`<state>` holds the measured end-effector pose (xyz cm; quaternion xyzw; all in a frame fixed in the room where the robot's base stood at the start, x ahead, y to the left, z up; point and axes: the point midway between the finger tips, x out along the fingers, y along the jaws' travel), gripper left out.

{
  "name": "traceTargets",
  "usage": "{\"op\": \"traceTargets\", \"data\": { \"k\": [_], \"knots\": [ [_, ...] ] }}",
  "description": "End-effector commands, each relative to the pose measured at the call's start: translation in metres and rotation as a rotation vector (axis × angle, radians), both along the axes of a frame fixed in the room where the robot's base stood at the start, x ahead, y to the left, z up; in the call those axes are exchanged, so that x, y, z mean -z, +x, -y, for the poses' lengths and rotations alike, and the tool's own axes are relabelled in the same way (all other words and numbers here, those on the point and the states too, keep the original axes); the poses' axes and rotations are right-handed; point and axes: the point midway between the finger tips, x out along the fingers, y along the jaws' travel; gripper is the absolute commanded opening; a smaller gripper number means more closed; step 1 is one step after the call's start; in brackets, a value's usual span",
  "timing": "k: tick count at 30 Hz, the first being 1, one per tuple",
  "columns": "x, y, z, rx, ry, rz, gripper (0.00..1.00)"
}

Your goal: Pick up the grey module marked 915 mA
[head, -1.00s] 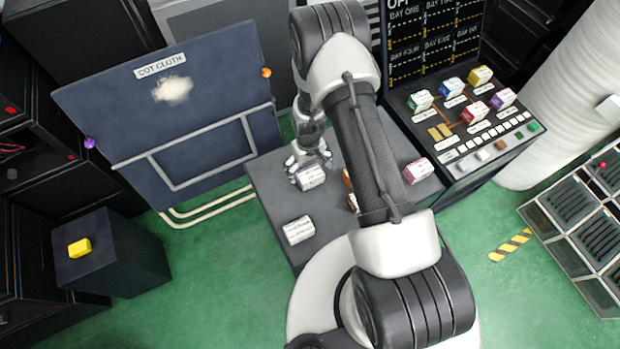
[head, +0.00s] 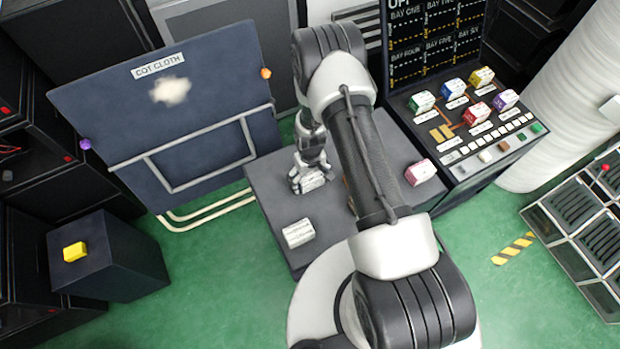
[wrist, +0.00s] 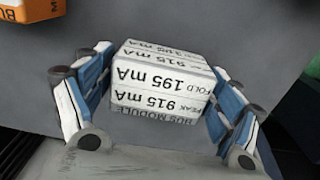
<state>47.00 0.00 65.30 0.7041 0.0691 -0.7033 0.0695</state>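The grey module marked 915 mA (wrist: 160,82) is a pale block with black print, also reading 195 mA; its print is upside down in the wrist view. It sits on the dark table, and in the head view (head: 313,184) it is partly hidden under my gripper (head: 310,174). In the wrist view my gripper (wrist: 162,95) has its blue-and-white fingers either side of the module, very close to its sides. The fingers look open around it; firm contact does not show.
Another pale module (head: 298,233) lies nearer on the table. A pink module (head: 420,172) lies at right, and an orange one (wrist: 25,9) shows at the wrist view's corner. A console (head: 470,125) with coloured modules stands right; a cloth board (head: 170,120) stands left.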

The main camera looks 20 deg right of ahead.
Motion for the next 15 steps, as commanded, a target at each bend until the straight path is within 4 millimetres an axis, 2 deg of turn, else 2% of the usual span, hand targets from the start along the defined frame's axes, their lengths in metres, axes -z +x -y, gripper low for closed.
{"op": "traceTargets", "data": {
  "k": [2, 15],
  "knots": [
    [0.0, -0.0001, 0.0, 0.0, 0.0, 0.0, 0.75],
    [0.0, -0.0001, 0.0, 0.0, 0.0, 0.0, 0.45]
  ]
}}
